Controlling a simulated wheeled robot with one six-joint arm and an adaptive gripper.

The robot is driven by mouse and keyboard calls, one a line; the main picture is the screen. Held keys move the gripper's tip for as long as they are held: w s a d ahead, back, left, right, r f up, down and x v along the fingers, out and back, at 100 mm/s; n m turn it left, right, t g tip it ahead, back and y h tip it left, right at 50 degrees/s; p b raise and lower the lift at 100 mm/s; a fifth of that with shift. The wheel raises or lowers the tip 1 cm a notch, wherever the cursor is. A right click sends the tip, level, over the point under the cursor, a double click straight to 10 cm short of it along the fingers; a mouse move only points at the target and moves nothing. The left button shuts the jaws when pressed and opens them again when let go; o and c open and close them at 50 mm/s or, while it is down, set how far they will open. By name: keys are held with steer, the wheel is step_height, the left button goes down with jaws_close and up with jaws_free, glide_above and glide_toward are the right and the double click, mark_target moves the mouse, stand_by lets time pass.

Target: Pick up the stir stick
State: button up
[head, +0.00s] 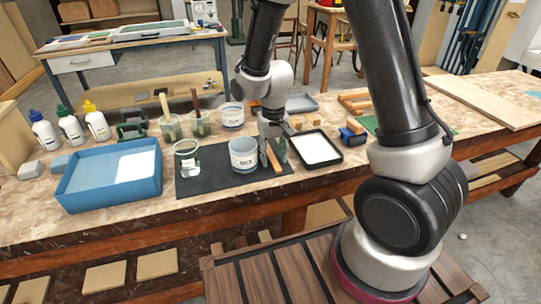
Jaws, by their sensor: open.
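An orange-brown wooden stick (273,158), which looks like the stir stick, is on the dark mat (215,181), just right of a labelled white-grey pot (243,156). My gripper (272,152) is open and points down over it. One finger shows on each side of the stick in the picture; I cannot tell whether they touch it. The gripper hides the stick's far end. Two other handles stand in jars further back: a pale wooden one (164,104) and a dark brown one (196,103).
A glass jar (187,160) stands left of the pot. A blue tray (80,200) is at left, and a black-rimmed tray (338,155) lies close right of my gripper. Several glue bottles (97,121) stand at the far left. A blue-and-wood tool (352,133) lies further right.

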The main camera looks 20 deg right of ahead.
steer(key=c, duration=0.9)
steer(key=shift+r, duration=0.1)
